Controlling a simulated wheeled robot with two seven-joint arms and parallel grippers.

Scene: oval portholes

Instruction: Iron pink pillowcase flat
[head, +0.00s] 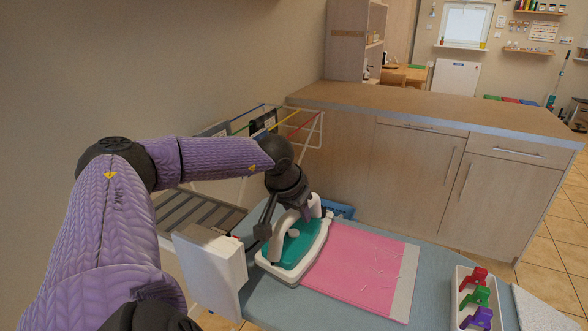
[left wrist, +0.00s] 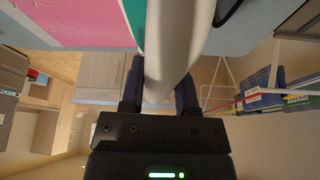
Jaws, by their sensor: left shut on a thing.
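The pink pillowcase (head: 352,268) lies on the blue-grey ironing board (head: 258,309), with a pale band at its right end and several small crease marks on it. A white and teal iron (head: 291,249) stands at the pillowcase's left edge. My left gripper (head: 300,212) is shut on the iron's white handle from above; the handle (left wrist: 168,50) shows between the two dark fingers in the left wrist view. The pillowcase (left wrist: 75,22) also shows there, at upper left. The iron's underside is hidden, so I cannot tell whether it touches the cloth. My right gripper is not in view.
A white tray (head: 459,300) with red, green and purple clips stands on the board's right part. A white box (head: 212,270) is at the board's left end. A drying rack (head: 313,129) and wooden counter (head: 430,108) stand behind.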

